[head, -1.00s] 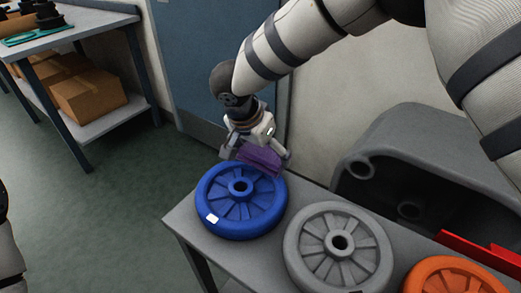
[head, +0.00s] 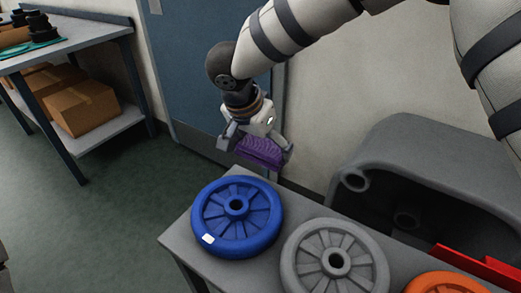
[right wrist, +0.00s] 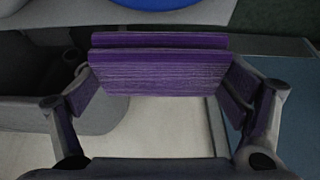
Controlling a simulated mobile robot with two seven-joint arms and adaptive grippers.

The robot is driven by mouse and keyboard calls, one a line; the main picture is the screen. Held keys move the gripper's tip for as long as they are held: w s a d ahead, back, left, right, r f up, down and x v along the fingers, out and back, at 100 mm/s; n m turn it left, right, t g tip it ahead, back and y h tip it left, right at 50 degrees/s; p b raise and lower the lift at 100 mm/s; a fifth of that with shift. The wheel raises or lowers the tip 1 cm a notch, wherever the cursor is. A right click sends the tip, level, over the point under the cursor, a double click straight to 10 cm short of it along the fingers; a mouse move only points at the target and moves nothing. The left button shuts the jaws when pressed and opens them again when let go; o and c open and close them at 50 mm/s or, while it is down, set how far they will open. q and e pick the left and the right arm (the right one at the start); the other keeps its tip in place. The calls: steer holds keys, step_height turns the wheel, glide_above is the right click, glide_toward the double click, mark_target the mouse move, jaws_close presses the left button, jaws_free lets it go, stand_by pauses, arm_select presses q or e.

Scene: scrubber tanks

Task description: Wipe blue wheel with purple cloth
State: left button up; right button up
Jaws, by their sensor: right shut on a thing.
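The blue wheel (head: 256,229) lies flat on the grey table, with a small white patch on its front-left rim. My right gripper (head: 259,151) is shut on the purple cloth (head: 264,153), just beyond the wheel's back edge. In the head view a gap shows between cloth and wheel. In the right wrist view the cloth (right wrist: 160,72) is a folded block between the fingers, and a sliver of the blue wheel (right wrist: 155,3) shows at the top edge. My left gripper is not in view.
A grey wheel (head: 303,258) and an orange wheel (head: 446,285) lie to the right on the table (head: 180,240). A grey tank (head: 410,150) and a red part (head: 478,265) are behind them. A shelf table with boxes (head: 82,107) stands at the left.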

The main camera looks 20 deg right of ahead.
steer(key=shift+r, duration=1.15)
